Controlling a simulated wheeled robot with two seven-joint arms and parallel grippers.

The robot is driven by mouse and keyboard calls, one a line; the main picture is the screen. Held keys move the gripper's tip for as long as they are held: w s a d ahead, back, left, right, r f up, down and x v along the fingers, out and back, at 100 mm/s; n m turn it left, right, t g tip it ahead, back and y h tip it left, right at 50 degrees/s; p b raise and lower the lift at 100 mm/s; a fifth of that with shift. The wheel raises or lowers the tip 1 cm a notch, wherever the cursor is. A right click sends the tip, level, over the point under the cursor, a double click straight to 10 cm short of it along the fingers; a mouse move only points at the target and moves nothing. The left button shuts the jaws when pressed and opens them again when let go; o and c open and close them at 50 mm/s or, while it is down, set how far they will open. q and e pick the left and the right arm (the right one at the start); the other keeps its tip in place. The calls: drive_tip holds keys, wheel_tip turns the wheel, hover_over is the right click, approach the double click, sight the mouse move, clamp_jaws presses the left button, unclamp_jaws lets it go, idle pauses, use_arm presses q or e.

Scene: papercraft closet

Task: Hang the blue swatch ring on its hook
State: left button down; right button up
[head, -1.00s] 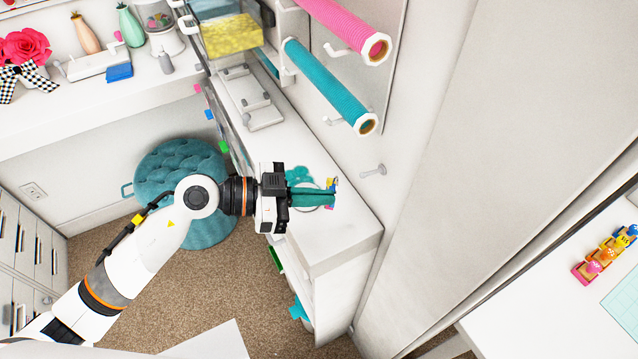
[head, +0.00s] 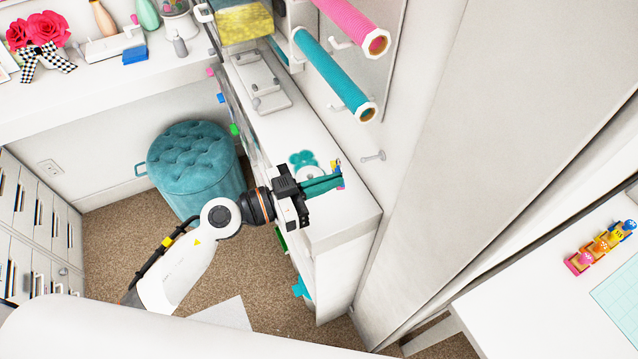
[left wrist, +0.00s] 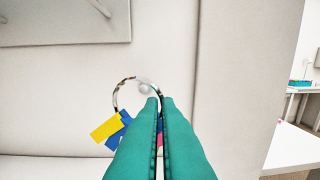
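My left gripper (head: 338,182) has teal fingers closed together, with the swatch ring (left wrist: 117,92) at their tips. The ring is a thin loop with yellow, blue and pink swatches (left wrist: 104,127) hanging below it. In the head view the swatches (head: 339,170) look very small. The wall hook (head: 373,156) is a pale peg with a round end, to the right of and above the gripper in the head view. In the left wrist view the hook's round end (left wrist: 145,88) shows through the ring's opening; I cannot tell whether the ring is around it. My right gripper is not in view.
Teal (head: 338,78) and pink (head: 350,25) rolls stick out from the wall above the hook. A white shelf top (head: 350,218) lies below the gripper. A teal tufted stool (head: 190,160) stands at left. The wall right of the hook is bare.

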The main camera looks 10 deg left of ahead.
use_arm(q)
drive_tip(key=x, duration=0.5)
drive_tip(key=f+b+x, duration=0.1)
drive_tip(key=x, duration=0.1)
drive_tip(key=shift+w+d, duration=0.2)
drive_tip(key=shift+w, duration=0.1)
drive_tip(key=shift+f, duration=0.25)
drive_tip(key=shift+f, duration=0.1)
idle(0.3)
idle(0.5)
drive_tip(key=c, duration=1.6)
unclamp_jaws()
